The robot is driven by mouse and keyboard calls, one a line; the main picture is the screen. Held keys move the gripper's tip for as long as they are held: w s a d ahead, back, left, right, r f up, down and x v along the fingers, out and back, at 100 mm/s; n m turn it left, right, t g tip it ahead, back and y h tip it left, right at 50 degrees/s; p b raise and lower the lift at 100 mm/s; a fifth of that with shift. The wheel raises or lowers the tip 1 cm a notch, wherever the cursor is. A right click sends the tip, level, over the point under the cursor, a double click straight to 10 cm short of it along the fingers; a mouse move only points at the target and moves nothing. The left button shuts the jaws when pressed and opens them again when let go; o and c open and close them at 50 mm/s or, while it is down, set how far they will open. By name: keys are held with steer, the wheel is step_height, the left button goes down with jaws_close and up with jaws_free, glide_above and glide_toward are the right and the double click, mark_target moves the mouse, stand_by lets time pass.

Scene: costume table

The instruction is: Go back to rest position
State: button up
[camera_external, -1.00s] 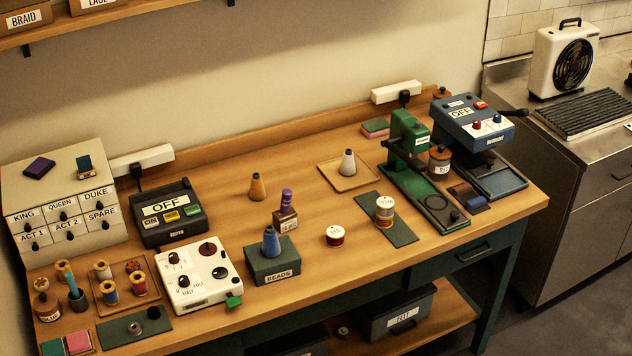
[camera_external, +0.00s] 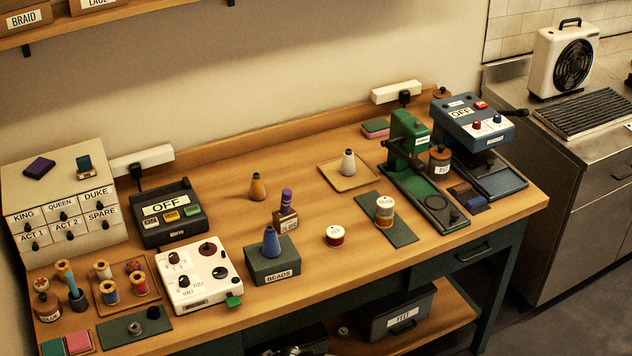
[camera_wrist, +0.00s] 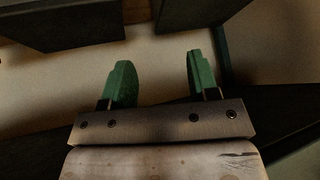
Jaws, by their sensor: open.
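My gripper (camera_wrist: 158,78) shows in the wrist view. Its two green fingers stand wide apart with nothing between them. Dark box-like shapes lie beyond the fingertips at the top of that view, apart from them. In the external view my gripper cannot be clearly made out; a small pale and dark shape shows at the bottom edge, and I cannot tell what it is.
The wooden table (camera_external: 330,280) holds a drawer cabinet (camera_external: 60,215), a black switch box (camera_external: 165,212), a white control box (camera_external: 200,275), a beads box (camera_external: 272,262), a green press (camera_external: 408,150) and a blue machine (camera_external: 472,125). A felt bin (camera_external: 395,318) sits on the lower shelf.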

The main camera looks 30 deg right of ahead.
steer(key=s+d+f+m+g+h, duration=0.1)
steer(key=s+d+f+g+h, duration=0.15)
steer(key=d, duration=1.55)
steer(key=s+d+f+m+g+h, duration=0.1)
steer(key=s+d+g, duration=0.15)
steer(key=d, duration=1.45)
steer(key=s+d+r+g, duration=0.1)
steer(key=s+d, duration=0.1)
steer(key=d, duration=0.3)
steer(key=s+d+r+m+g, duration=0.1)
steer(key=s+d, duration=0.2)
steer(key=d, duration=0.3)
steer(key=shift+s, duration=0.25)
